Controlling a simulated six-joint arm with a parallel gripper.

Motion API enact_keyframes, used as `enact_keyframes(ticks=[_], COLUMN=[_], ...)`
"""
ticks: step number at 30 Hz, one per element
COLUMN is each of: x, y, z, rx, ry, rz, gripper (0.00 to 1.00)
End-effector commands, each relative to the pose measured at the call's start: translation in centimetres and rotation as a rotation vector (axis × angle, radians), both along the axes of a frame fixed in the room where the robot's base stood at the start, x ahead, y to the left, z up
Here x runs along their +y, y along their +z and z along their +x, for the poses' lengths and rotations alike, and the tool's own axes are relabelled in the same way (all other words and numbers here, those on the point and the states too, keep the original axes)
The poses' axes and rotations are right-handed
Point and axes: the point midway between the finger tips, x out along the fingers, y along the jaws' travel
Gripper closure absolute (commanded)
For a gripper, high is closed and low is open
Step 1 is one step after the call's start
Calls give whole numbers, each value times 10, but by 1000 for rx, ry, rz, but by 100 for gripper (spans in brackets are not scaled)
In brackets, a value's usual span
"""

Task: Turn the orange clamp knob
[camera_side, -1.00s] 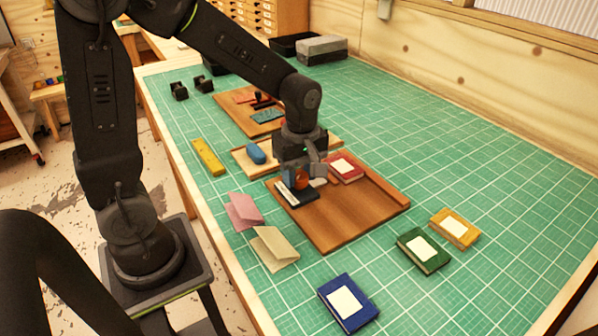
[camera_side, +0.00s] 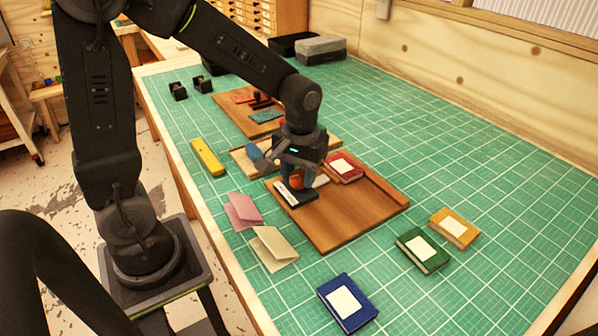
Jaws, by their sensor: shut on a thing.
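The orange clamp knob (camera_side: 297,182) shows as a small orange shape just below my gripper (camera_side: 297,176), above the left end of the brown wooden board (camera_side: 335,222). My gripper points down and is shut on the knob, with its fingers on either side of it. A dark block with a pale strip (camera_side: 291,196) lies on the board right beside and below the knob. The fingers and gripper body hide much of the knob and what it sits on.
Yellow (camera_side: 454,228), green (camera_side: 423,250) and blue (camera_side: 347,302) books lie on the green mat. Pink (camera_side: 242,210) and beige (camera_side: 273,248) folded cards are at front left. The right side of the mat is clear.

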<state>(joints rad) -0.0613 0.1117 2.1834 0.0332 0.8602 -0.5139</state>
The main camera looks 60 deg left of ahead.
Motion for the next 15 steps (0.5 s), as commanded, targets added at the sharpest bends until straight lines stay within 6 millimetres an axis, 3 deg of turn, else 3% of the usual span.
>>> enact_keyframes(ticks=[15], x=[-1], y=[0], z=[0], rx=[-1], ry=[-485], rz=[-1], gripper=[84])
